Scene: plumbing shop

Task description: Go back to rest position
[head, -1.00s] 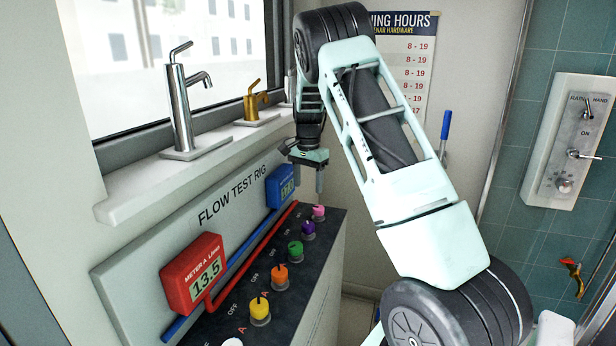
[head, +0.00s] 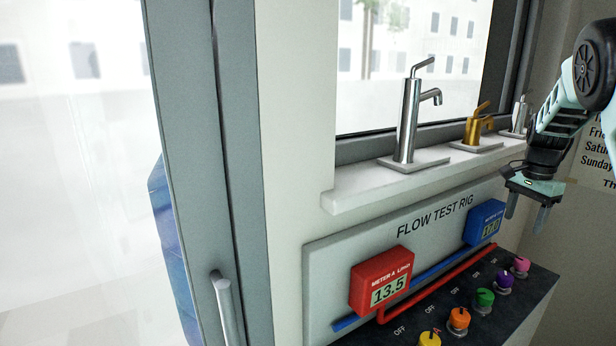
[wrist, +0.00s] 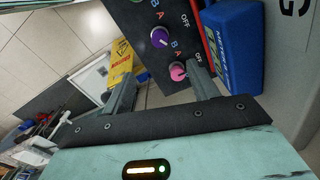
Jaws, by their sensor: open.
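My gripper (head: 527,212) hangs at the right of the head view with its fingers apart and empty. It is above the far right end of the flow test rig's dark knob panel (head: 535,287). In the wrist view, the open fingers (wrist: 160,88) frame the rig's end, with the pink knob (wrist: 178,72) close to the right finger. I cannot tell whether that finger touches anything. The purple knob (wrist: 159,37) sits beyond it. Part of my arm is cut off by the head view's right edge.
The red meter (head: 381,281) reads 13.5, and a blue meter (head: 484,223) stands behind the knobs. Taps, including a chrome one (head: 408,115), stand on the white sill (head: 350,193). A door handle (head: 227,310) is at left. A yellow sign (wrist: 122,65) shows beyond the rig.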

